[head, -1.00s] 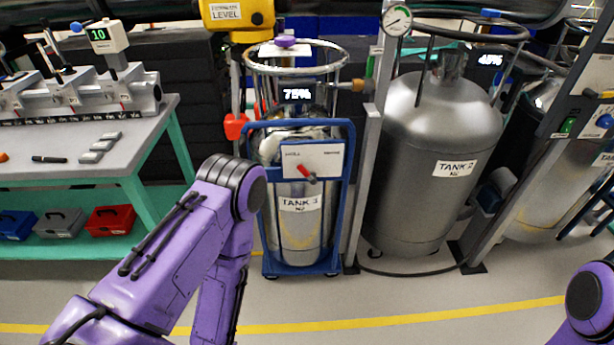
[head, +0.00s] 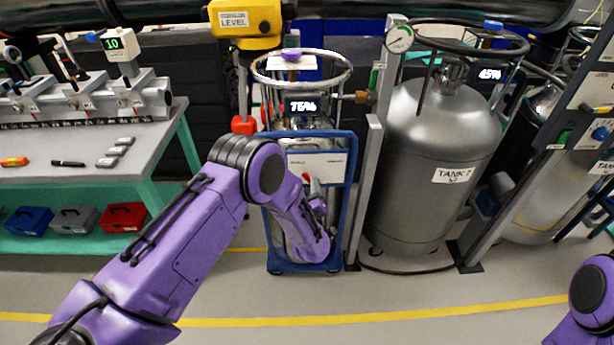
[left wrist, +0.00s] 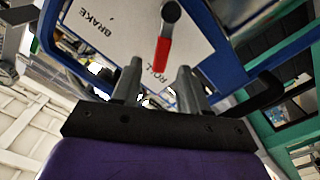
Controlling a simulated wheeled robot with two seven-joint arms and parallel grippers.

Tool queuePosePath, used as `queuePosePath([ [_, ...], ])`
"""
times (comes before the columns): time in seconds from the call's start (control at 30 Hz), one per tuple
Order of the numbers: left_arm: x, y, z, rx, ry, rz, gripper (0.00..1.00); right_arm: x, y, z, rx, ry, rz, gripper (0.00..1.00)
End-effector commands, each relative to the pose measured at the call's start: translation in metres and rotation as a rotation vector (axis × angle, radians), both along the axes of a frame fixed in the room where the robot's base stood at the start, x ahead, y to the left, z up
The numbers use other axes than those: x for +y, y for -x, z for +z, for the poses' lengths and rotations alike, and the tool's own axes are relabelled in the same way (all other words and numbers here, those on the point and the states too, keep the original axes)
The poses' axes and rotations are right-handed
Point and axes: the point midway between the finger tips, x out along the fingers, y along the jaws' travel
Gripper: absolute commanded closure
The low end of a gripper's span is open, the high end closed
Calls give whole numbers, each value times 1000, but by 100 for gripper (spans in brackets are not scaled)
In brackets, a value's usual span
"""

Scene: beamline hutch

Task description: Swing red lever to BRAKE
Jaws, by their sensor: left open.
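The red lever (left wrist: 163,52) hangs from its pivot on a white plate (left wrist: 120,30) in the left wrist view. Its red end lies by the word ROLL; the word BRAKE is at the plate's left. My left gripper (left wrist: 157,72) is open, its two fingers on either side of the lever's end in the picture. I cannot tell whether the end is between them or just beyond; no contact shows. In the head view the red lever (head: 306,178) shows small on the blue cart (head: 349,190) of tank 1, partly covered by my left arm. My right gripper is out of frame.
Tank 2 (head: 430,150) stands right of the cart behind a grey post (head: 367,190). A bench (head: 150,150) with instruments is at the left. A yellow level box (head: 245,18) is above left of the cart. The floor in front is clear.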

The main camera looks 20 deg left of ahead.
Motion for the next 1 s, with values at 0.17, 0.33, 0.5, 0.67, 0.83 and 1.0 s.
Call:
queuePosePath([
  [0.17, 15, -30, 0, 1, 1, 2, 56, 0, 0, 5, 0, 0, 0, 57],
  [0.33, 21, -41, 0, 2, 0, 0, 56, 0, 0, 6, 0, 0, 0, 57],
  [0.5, 21, -42, -1, 3, 0, -1, 56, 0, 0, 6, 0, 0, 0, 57],
  [0.67, 21, -42, -1, 3, 0, -1, 89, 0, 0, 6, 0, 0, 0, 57],
  [0.83, 21, -42, -1, 3, 0, -1, 100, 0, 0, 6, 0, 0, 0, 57],
  [1.0, 26, -40, 0, 10, -13, 6, 100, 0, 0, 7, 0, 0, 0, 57],
])
